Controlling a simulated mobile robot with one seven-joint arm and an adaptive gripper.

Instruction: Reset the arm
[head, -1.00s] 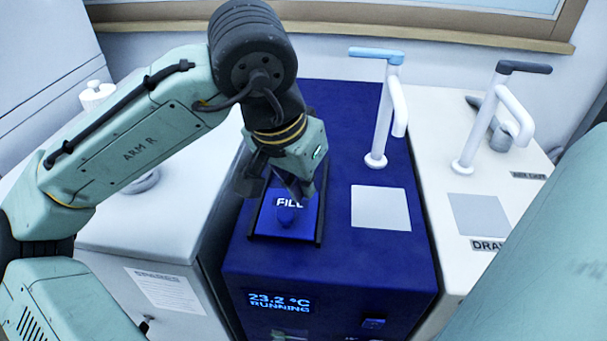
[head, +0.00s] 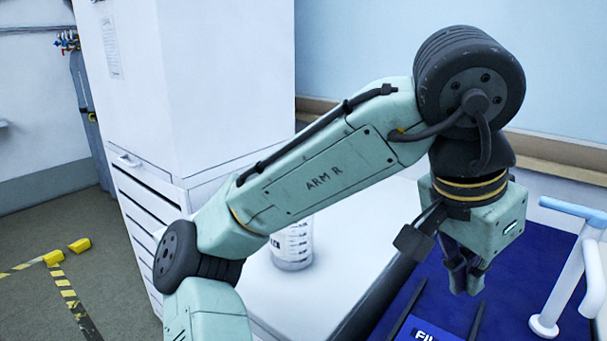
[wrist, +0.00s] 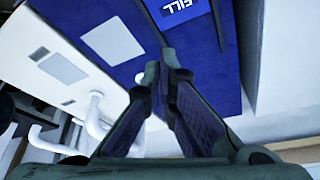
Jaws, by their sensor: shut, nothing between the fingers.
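My arm, marked "ARM R", reaches across the head view from lower left to upper right. My gripper (head: 470,285) hangs from its end, fingers down, above the blue machine (head: 520,275). The fingers are shut with nothing between them; they also show shut in the wrist view (wrist: 162,70). The "FILL" panel (head: 425,332) of the blue machine lies below the gripper, cut off by the lower edge. It shows in the wrist view too (wrist: 180,8), apart from the fingertips.
A white tap with a blue handle (head: 570,265) stands right of my gripper. A marked white container (head: 293,243) stands on the white counter (head: 340,270) behind my arm. A tall white cabinet (head: 215,80) is at left. Open floor with striped tape (head: 68,292) lies beyond.

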